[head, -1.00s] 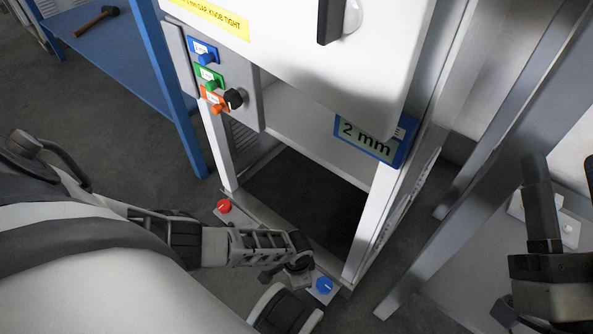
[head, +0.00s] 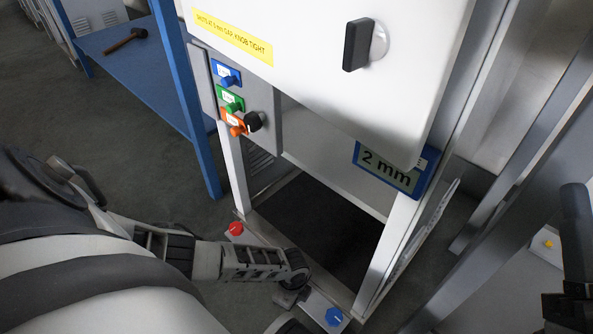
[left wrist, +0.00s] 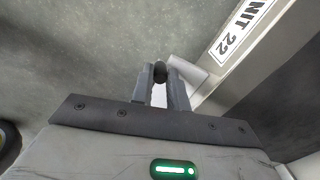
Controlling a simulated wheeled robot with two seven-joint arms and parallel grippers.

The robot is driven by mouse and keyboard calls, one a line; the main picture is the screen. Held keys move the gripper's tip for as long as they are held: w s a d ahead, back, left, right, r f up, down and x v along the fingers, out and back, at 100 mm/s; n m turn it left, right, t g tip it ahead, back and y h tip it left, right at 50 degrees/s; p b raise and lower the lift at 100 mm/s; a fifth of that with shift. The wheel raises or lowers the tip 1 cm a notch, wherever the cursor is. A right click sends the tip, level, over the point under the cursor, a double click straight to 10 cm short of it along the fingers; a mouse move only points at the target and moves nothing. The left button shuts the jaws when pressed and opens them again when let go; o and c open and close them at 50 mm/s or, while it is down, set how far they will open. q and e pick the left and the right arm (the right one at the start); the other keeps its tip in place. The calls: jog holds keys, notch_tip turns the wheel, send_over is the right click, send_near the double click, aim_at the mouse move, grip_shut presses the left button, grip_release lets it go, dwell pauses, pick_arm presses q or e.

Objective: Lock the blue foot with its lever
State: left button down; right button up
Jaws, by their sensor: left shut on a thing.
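In the left wrist view my left gripper (left wrist: 162,78) is shut on a small dark rounded piece (left wrist: 160,72), which looks like a lever end. The rest of the lever is hidden. A pale part (left wrist: 184,77) lies just beyond the fingers. A dark part at the right edge of the head view may belong to my right arm; its jaws do not show clearly.
A red foot (head: 236,228) sits at the frame's left front corner. The white cabinet (head: 310,60) with a black knob (head: 358,45) and a "2 mm" sign (head: 388,169) stands above. A blue bench (head: 135,65) with a hammer (head: 125,40) is at the left.

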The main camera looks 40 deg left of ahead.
pick_arm(q)
jog(key=shift+w+a+m+b, duration=0.2)
jog(key=shift+a+m, duration=0.2)
jog(key=shift+m, duration=0.4)
jog(key=shift+w+a+m+b, duration=0.2)
jog(key=shift+a+m, duration=0.15)
jog(key=shift+m, duration=0.45)
pick_arm(e)
jog(key=shift+s+a+r+n+g+y, duration=0.15)
jog(key=shift+s+r+n+y, duration=0.1)
jog(key=shift+r+n+y, duration=0.3)
jog(key=shift+s+a+r+n+g+y, duration=0.15)
jog(key=shift+s+r+n+y, duration=0.15)
jog(key=shift+n+y, duration=0.45)
jog(key=shift+d, duration=0.1)
pick_arm(q)
jog(key=c, duration=1.4)
grip_release()
jog(key=shift+o, duration=0.2)
